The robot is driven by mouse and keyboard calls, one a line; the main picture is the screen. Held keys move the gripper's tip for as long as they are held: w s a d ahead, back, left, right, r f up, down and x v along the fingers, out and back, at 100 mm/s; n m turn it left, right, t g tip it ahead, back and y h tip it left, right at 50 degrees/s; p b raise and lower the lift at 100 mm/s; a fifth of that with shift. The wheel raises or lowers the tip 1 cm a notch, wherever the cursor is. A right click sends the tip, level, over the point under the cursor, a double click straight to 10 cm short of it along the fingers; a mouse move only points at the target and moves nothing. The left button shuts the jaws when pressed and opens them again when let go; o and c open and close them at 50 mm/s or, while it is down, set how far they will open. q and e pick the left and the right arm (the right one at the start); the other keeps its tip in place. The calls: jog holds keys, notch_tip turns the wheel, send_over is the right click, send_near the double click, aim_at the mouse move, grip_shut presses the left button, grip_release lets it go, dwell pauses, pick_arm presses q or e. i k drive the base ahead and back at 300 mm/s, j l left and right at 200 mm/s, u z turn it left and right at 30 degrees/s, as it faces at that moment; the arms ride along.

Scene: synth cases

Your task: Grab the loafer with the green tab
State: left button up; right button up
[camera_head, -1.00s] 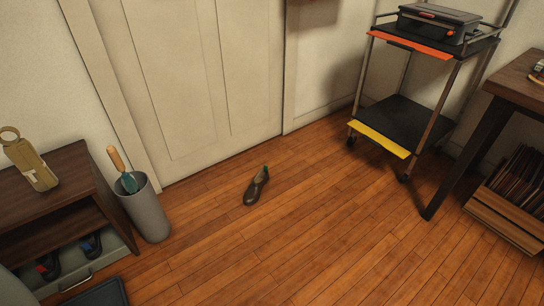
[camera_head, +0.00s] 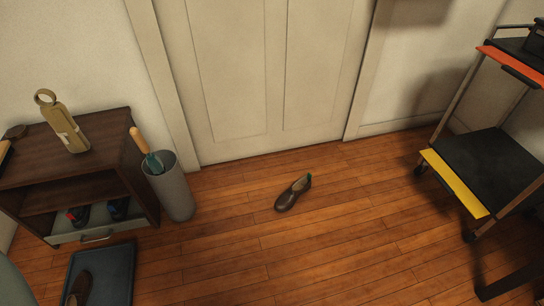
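A dark brown loafer with a green tab at its heel (camera_head: 288,197) lies on the wooden floor in front of the white door, its toe pointing toward the lower left. Another dark brown shoe (camera_head: 80,287) rests on a grey-blue tray (camera_head: 118,262) at the lower left, partly cut off by the frame edge; no tab shows on it. Two dark shoes, one with a red tab (camera_head: 78,214) and one with a blue tab (camera_head: 118,208), sit in the low drawer of the cabinet. Neither of my grippers is in view.
The dark wooden cabinet (camera_head: 28,170) holds a tan bottle-like object (camera_head: 62,125). A grey bin (camera_head: 172,190) with a wooden-handled tool stands beside it. A wheeled cart (camera_head: 482,165) stands at right. The floor around the loafer is clear.

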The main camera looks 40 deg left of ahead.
aim_at(286, 202)
jog(key=i+j+u, duration=0.15)
jog(key=i+u, duration=0.2)
jog(key=u, duration=0.15)
jog(key=i+u, duration=0.35)
jog(key=u, duration=0.15)
jog(key=i+j, duration=0.25)
jog(key=i, duration=0.15)
jog(key=i+j+u, duration=0.1)
jog(key=i, duration=0.25)
jog(key=j, duration=0.1)
